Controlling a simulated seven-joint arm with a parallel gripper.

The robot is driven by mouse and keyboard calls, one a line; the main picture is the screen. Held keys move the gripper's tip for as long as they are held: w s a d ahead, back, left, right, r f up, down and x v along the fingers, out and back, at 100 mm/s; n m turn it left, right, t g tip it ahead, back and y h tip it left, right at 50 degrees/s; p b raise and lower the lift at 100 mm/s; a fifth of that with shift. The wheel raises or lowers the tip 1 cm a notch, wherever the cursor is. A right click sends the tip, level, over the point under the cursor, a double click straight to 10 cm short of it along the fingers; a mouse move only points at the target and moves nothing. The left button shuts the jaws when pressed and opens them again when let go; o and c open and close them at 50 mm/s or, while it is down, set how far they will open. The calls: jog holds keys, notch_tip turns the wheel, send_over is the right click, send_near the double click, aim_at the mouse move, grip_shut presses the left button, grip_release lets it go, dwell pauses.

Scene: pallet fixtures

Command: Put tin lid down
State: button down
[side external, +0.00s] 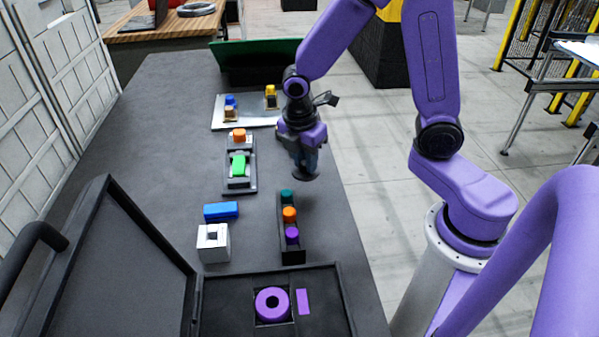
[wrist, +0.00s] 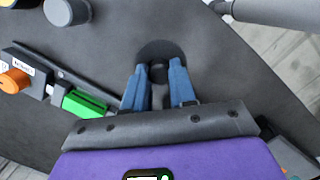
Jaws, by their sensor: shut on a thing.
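My gripper (wrist: 158,90) is shut on the tin lid (wrist: 160,48), a dark round disc with a short knob. Its two blue fingers sit on either side of the knob. In the side view my gripper (side external: 305,160) points down with the lid (side external: 305,177) level beneath it. The lid appears held above the grey table, near its right edge, right of the fixture with the green block. A grey cylinder (wrist: 67,12) stands beyond the lid at upper left in the wrist view; I cannot tell if it is the tin.
A fixture with an orange knob (side external: 239,135) and green block (side external: 238,165) stands left of the lid. A black rack (side external: 293,256) with coloured knobs lies nearer the camera. An open black case (side external: 340,300) is at the front. Bare table lies around the lid.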

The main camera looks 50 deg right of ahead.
aim_at(299, 173)
jog(key=shift+w+f, duration=0.75)
jog(key=shift+f, duration=1.65)
jog(key=shift+f, duration=0.15)
jog(key=c, duration=0.9)
grip_release()
notch_tip(299, 173, up, 12)
jog(key=a, duration=0.2)
jog(key=s+m, duration=0.1)
jog(key=s, duration=0.6)
jog(key=s+m+y, duration=0.1)
jog(key=s+m, duration=0.1)
jog(key=s, duration=0.5)
jog(key=s+r+m+y, duration=0.1)
jog(key=s+m, duration=0.1)
jog(key=s, duration=0.5)
jog(key=shift+s+a+r, duration=0.1)
jog(key=shift+a, duration=0.05)
